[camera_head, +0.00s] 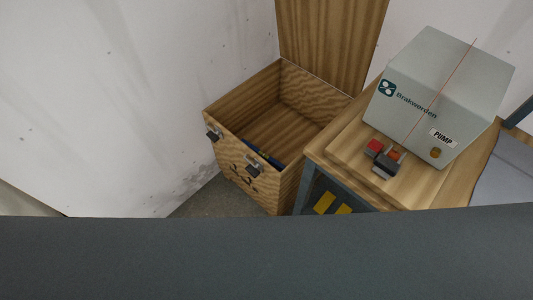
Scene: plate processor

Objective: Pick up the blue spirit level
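A thin dark blue bar, which looks like the blue spirit level (273,161), lies inside an open wooden box (232,119) near its front wall. Only part of it shows above the front rim; the rest is hidden by that wall. Neither of my grippers is in the head view, so I cannot see whether they are open or shut.
The box lid (330,40) stands open at the back. Metal latches (253,170) sit on its front. To the right, a wooden-topped bench (340,150) holds a grey Brakwerden pump housing (440,90) and a small red and dark part (382,160). A white wall stands left.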

